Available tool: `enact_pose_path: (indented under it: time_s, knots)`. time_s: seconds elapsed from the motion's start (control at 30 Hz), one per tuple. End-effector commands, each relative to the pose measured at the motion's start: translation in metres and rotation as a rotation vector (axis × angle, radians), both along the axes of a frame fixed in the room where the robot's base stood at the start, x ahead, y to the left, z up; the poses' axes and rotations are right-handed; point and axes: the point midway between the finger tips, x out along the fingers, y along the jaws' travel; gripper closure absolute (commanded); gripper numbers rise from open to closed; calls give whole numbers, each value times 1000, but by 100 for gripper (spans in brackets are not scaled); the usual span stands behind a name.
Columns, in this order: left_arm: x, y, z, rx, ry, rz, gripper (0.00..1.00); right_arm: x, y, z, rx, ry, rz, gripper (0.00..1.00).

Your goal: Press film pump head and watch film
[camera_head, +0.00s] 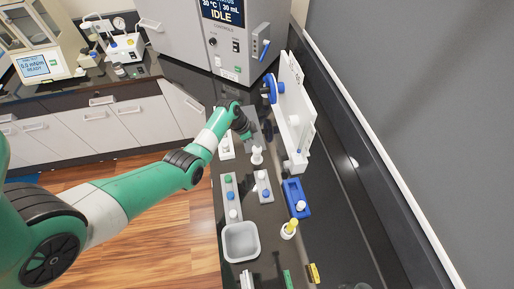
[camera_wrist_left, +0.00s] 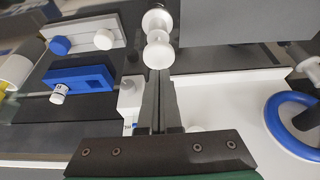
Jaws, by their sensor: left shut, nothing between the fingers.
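A small white knobbed piece (camera_head: 257,155), which looks like the pump head, stands upright on the dark bench. In the left wrist view its two white rounded parts (camera_wrist_left: 158,40) are just beyond my fingertips; I cannot tell whether they touch. My left gripper (camera_head: 249,136) is shut and empty, beside this piece on its far side. Its closed fingers (camera_wrist_left: 163,82) show in the left wrist view. A white upright panel with a blue wheel (camera_head: 271,88), perhaps the film apparatus, stands to the right; the blue ring (camera_wrist_left: 294,125) also shows in the wrist view. I see no film clearly.
A blue block (camera_head: 292,190), a yellow-topped bottle (camera_head: 289,229), a grey tray (camera_head: 241,242) and small racks of capped vials (camera_head: 231,198) stand nearby. A large grey machine (camera_head: 228,38) reading IDLE is behind.

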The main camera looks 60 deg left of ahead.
Motion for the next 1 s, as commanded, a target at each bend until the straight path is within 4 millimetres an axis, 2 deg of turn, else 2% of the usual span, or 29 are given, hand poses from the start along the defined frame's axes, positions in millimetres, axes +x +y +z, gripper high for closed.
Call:
enact_pose_path:
  time_s: [0.17, 0.47, 0.53, 0.87, 1.0]
  knots:
    - [0, 0, -3, 0, 0, 0, 100, 0, 0, -2, 0, 0, 0, 29]
    - [0, 0, -40, -2, 1, -1, 100, 0, 0, -26, 0, 0, 0, 29]
    - [0, 0, -34, 0, 0, -1, 100, 0, 0, -21, 0, 0, 0, 29]
    - [0, 0, -38, 0, 0, 0, 100, 0, 0, -23, 0, 0, 0, 29]
    - [0, 0, -29, -1, 1, 1, 100, 0, 0, -12, 0, 0, 0, 29]
